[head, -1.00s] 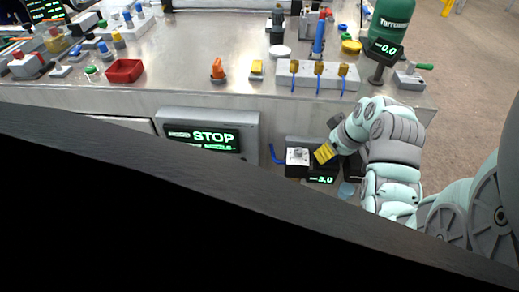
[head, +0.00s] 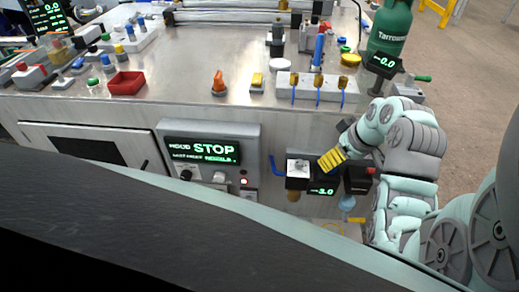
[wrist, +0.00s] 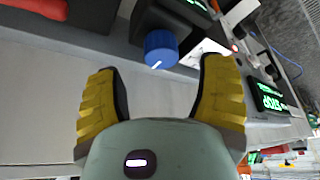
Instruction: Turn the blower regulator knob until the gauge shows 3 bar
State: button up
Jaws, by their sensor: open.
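A blue round knob (wrist: 161,48) with a white mark line shows in the wrist view, on the front of a dark unit. The yellow fingers of my gripper (wrist: 158,75) are open, one on each side of the space just short of the knob; they do not appear to touch it. In the head view my gripper (head: 331,160) is at the unit on the bench front, beside a white-topped box (head: 298,168); the blue knob is hidden there. A small green readout (head: 323,191) below the fingers appears to show 3.0.
A control panel reading STOP (head: 213,150) is to the left on the bench front. Brass fittings with blue tubes (head: 317,85) sit on the bench edge above. A second readout (head: 383,62) and a green cylinder (head: 391,25) stand at the right.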

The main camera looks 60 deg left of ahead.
jog(key=v, duration=0.7)
jog(key=shift+r, duration=0.4)
jog(key=shift+s+d, duration=0.1)
jog(key=shift+d, duration=0.05)
